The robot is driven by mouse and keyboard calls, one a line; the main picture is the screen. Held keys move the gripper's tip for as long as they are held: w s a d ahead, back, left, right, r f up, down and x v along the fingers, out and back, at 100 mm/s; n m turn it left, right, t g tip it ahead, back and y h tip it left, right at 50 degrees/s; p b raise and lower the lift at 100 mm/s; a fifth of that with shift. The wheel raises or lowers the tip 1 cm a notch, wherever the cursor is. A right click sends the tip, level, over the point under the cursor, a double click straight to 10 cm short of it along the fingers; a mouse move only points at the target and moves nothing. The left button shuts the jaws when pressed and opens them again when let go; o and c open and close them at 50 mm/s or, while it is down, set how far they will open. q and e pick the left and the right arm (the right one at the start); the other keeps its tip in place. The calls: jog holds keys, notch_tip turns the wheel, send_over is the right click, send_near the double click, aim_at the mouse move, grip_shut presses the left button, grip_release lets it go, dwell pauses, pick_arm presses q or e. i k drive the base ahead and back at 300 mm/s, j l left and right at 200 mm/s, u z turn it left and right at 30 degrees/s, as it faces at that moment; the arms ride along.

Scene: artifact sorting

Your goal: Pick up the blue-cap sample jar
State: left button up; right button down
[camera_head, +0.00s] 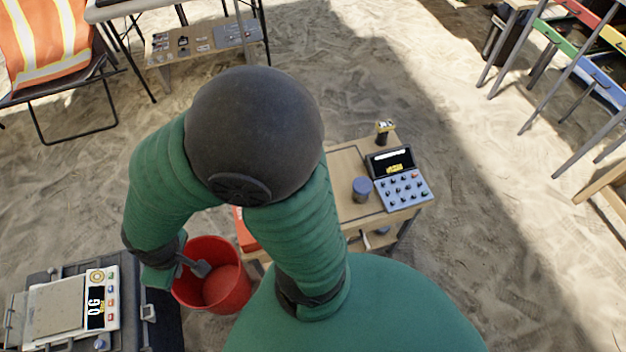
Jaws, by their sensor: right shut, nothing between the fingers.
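A small jar with a slate-blue cap (362,187) stands upright on the small wooden table (350,160), just left of a grey button panel. My right arm rises from the bottom, bends at a large dark elbow and comes down on the left. At its end a small grey part, which looks like my right gripper (201,268), is over the red bucket (222,306). It is shut and empty, well to the left of and apart from the jar. Most of the gripper is hidden or small. My left gripper is not in view.
A button panel with a screen (403,188) and a small yellow-and-black device (383,131) share the table. A digital scale (60,305) sits on a dark case at lower left. Sand lies between.

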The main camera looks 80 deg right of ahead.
aim_at(361, 200)
jog(key=z, duration=2.4)
jog(key=j+z, duration=0.25)
jog(key=z, duration=0.2)
jog(key=j+z, duration=0.25)
jog(key=z, duration=0.15)
jog(key=j+z, duration=0.2)
jog(key=z, duration=0.25)
